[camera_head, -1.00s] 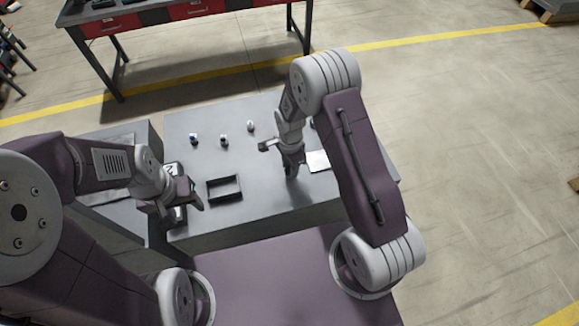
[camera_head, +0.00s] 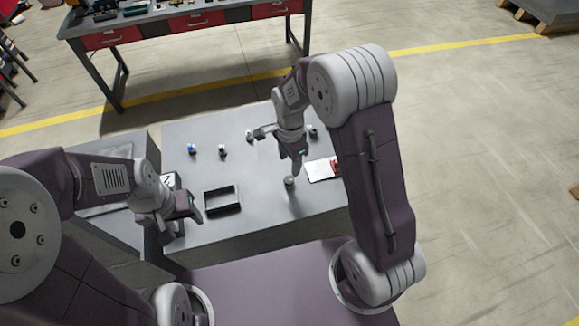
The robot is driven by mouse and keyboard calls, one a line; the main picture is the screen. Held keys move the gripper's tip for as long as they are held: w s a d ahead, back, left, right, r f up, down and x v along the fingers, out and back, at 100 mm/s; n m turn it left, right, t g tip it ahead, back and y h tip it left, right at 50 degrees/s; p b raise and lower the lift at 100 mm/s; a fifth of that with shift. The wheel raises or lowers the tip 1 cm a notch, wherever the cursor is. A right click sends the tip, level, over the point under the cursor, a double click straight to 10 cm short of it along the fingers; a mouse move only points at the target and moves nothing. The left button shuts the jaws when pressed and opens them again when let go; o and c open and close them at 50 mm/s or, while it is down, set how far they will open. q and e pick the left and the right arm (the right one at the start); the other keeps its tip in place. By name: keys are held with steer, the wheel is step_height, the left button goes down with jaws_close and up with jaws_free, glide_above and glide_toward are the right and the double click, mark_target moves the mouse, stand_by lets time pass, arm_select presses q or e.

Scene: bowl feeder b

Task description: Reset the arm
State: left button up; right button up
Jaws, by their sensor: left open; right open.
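The part stands on the table apart from the gripper. My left gripper (camera_head: 183,213) is open at the left of the table, beside a black rectangular tray (camera_head: 222,210). The tray looks empty. My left gripper and wrist partly cover what lies behind them.
A white plate (camera_head: 318,170) and a red item (camera_head: 336,165) lie right. A workbench (camera_head: 190,22) stands behind.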

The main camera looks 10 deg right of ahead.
stand_by(0.4)
steer(key=s+d+r+n+t+b, duration=0.1)
steer(key=s+d+n+b, duration=0.2)
steer(key=s+n, duration=1)
steer(key=shift+s+d+n, duration=0.35)
steer(key=shift+d+n, duration=0.25)
steer(key=shift+d, duration=0.65)
steer(key=shift+s+r, duration=0.1)
steer(key=shift+r, duration=0.05)
